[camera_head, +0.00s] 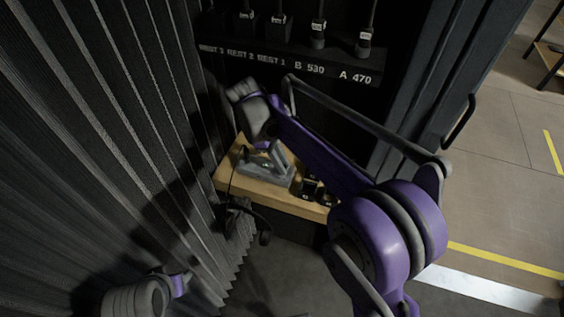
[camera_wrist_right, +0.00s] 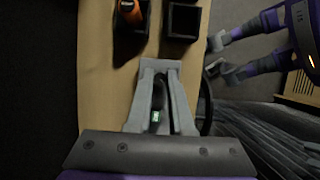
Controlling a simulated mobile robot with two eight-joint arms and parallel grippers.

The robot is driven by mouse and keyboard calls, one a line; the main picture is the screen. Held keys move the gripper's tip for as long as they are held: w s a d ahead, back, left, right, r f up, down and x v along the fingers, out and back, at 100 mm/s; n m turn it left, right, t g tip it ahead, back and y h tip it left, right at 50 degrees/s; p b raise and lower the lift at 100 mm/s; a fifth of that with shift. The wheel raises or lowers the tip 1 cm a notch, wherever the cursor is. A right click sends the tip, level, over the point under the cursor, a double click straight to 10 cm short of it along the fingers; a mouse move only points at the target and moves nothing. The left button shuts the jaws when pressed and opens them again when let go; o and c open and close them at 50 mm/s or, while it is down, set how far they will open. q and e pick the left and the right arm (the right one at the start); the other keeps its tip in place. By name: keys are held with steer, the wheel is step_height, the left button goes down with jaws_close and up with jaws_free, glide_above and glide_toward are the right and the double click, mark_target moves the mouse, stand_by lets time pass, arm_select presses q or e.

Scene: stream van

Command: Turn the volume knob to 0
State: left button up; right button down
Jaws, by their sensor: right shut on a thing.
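My right gripper (camera_head: 268,155) reaches down to a small grey device (camera_head: 262,175) on a wooden shelf (camera_head: 300,205). In the right wrist view, its two grey fingers (camera_wrist_right: 160,75) close in at the device. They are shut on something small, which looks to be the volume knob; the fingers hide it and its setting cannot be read. A dark piece with a small green lit spot (camera_wrist_right: 154,116) shows between the fingers. Part of my left arm (camera_head: 140,297) shows at the bottom left of the head view; its jaws cannot be made out.
Black square holders (camera_head: 313,188) stand beside the device; one holds an orange-tipped item (camera_wrist_right: 130,12). A dark cable and headset-like thing (camera_head: 240,218) hang at the shelf's front. Labelled microphones (camera_head: 363,42) stand on a rack above. A dark curtain (camera_head: 110,120) fills the left.

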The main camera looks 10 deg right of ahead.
stand_by(0.3)
steer(key=c, duration=0.8)
jaws_free()
